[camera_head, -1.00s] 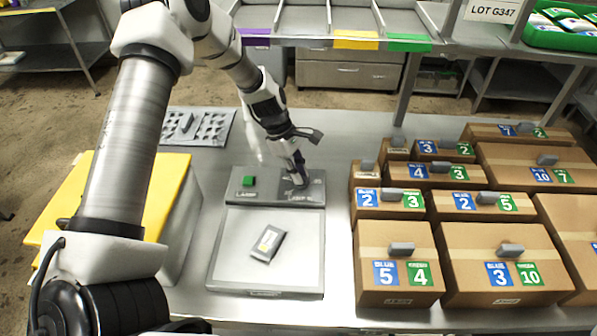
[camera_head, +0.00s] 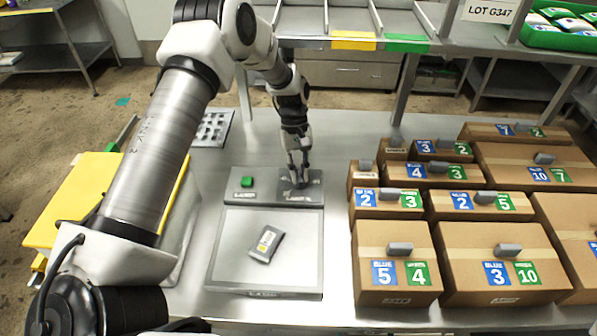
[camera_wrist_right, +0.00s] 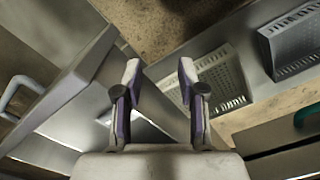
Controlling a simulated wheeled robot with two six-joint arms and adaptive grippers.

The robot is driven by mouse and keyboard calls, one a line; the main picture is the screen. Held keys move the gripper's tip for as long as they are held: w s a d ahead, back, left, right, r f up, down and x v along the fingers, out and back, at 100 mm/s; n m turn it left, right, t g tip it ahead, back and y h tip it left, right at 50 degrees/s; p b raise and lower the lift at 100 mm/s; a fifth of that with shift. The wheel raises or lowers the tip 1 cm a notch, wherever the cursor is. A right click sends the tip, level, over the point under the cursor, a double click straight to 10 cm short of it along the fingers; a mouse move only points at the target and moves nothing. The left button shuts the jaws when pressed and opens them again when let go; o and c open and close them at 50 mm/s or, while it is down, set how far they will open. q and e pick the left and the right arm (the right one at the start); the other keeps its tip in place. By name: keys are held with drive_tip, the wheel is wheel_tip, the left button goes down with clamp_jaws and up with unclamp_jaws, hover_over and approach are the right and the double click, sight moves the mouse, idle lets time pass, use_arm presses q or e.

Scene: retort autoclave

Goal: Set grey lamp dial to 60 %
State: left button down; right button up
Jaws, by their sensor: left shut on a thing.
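The grey lamp dial (camera_head: 299,184) sits on the right part of the grey control strip (camera_head: 268,188) behind the light plate. My left gripper (camera_head: 298,178) points down from above and is shut on the dial, whose face it mostly hides. The scale marks by the dial are too small to read. My right gripper (camera_wrist_right: 160,75) shows in the right wrist view with its two fingers apart and nothing between them.
A green button (camera_head: 247,182) is left on the same strip. A small packet (camera_head: 266,244) lies on the light plate (camera_head: 230,275). Several cartons (camera_head: 395,237) stand close on the right. A yellow-topped bin (camera_head: 80,190) is at left, a perforated tray (camera_head: 214,128) behind.

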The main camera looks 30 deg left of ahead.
use_arm(q)
drive_tip(key=m, duration=0.1)
drive_tip(key=m+y, duration=0.1)
drive_tip(key=m, duration=0.1)
drive_tip(key=shift+d+f+m+g, duration=0.15)
drive_tip(key=shift+m+g, duration=0.15)
drive_tip(key=shift+g, duration=0.1)
drive_tip(key=shift+m, duration=0.3)
drive_tip(key=c, duration=1.2)
unclamp_jaws()
drive_tip(key=shift+o, duration=0.2)
drive_tip(key=shift+w, duration=0.1)
